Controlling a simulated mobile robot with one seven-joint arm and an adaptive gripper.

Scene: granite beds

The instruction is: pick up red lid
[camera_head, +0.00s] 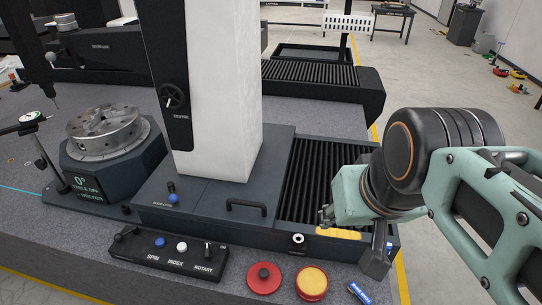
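A flat round red lid (264,279) with a dark knob at its centre lies on the granite surface near the front edge. To its right stands a round red container (312,284) with a yellow top face, close to the lid but apart from it. My gripper (374,262) is to the right of and above both, at the end of my teal and black arm.
A control box (168,255) with knobs stands left of the lid. Behind are a dark base with a handle (246,207), ribbed bellows (310,180) and a tall white column (225,90). A blue marker-like item (360,293) lies right of the container.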

